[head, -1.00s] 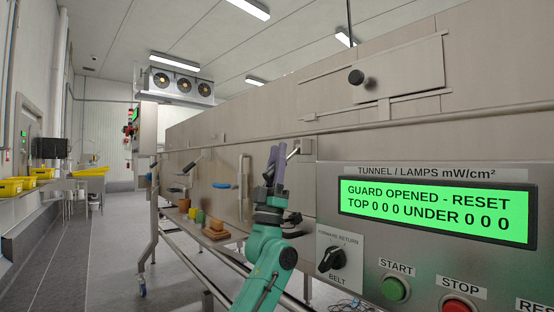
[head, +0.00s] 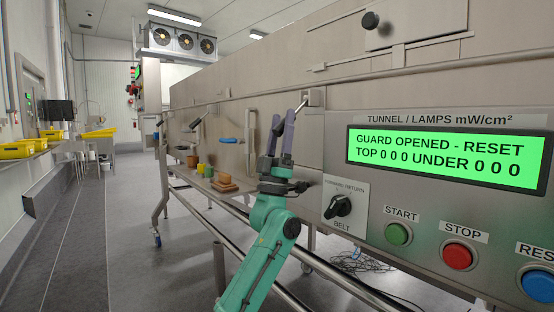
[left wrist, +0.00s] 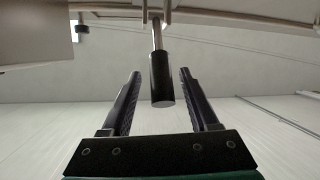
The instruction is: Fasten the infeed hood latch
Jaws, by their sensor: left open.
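The latch lever (head: 302,104) sticks out from a bracket on the tunnel's side, left of the control panel. In the left wrist view it is a metal rod with a black cylindrical grip (left wrist: 162,78). My left gripper (head: 284,118) is raised beside it, fingers pointing up. In the left wrist view its two dark fingers (left wrist: 159,90) are open, with the grip between them in the picture and gaps on both sides. I cannot tell whether the grip is at finger depth. The latch's catch is not clear. My right gripper is not in view.
The control panel with its green display (head: 445,158) reads "GUARD OPENED - RESET". A belt switch (head: 338,206) and start button (head: 398,234) sit right of my arm. Wooden blocks (head: 222,184) lie on a ledge behind. The aisle floor (head: 110,230) is clear.

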